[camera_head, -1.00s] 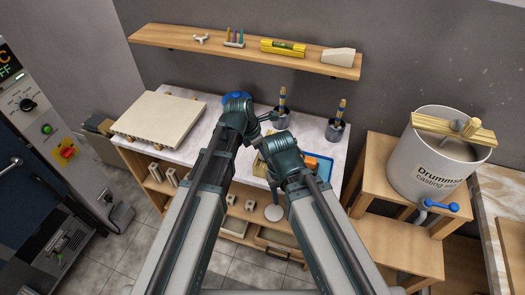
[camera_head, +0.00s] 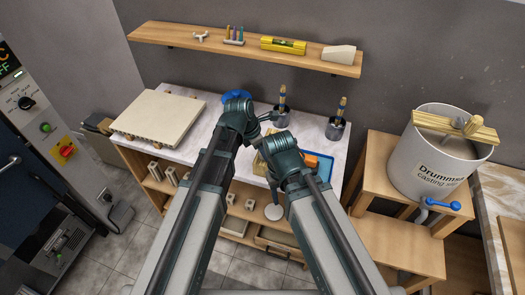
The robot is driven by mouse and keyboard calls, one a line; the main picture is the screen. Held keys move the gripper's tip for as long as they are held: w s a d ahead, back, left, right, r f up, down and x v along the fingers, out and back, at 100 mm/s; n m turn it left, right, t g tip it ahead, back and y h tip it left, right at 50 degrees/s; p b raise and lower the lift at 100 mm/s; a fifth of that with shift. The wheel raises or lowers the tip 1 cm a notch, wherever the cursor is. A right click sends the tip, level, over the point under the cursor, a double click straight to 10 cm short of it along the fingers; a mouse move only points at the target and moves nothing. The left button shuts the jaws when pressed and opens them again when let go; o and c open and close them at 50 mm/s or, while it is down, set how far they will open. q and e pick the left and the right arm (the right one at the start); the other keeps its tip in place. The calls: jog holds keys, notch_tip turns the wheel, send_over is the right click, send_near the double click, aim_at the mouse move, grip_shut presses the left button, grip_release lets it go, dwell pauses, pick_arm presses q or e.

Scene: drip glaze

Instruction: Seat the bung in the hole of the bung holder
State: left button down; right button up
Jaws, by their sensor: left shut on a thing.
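My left gripper (camera_head: 268,117) is above the back part of the white worktop (camera_head: 203,133), near the left metal pot. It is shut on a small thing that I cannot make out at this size. I cannot pick out the bung with certainty. I cannot pick out the bung holder either; my arms cover part of the worktop. My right gripper (camera_head: 272,172) is low over the front of the worktop, beside a blue tray (camera_head: 324,170). Its fingers are mostly hidden by its own wrist, so its opening does not show.
Two metal pots (camera_head: 281,117) (camera_head: 335,129) with brushes stand at the back. A pale slab (camera_head: 158,118) lies left. An orange block (camera_head: 311,161) is by the tray. A wall shelf (camera_head: 215,45) hangs above. A large bucket (camera_head: 432,165) stands right. A blue item (camera_head: 236,96) lies behind my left wrist.

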dwell(0.4)
pick_arm(q)
jog(key=shift+c, duration=2)
grip_release()
jog(key=shift+r, duration=0.1)
jog(key=shift+p+v, duration=2.85)
jog(key=shift+v, duration=0.05)
jog(key=shift+r, duration=0.1)
jog(key=p+v, duration=1.3)
jog(key=shift+a+r, duration=0.2)
jog(key=shift+r, duration=0.1)
jog(key=shift+s, duration=0.1)
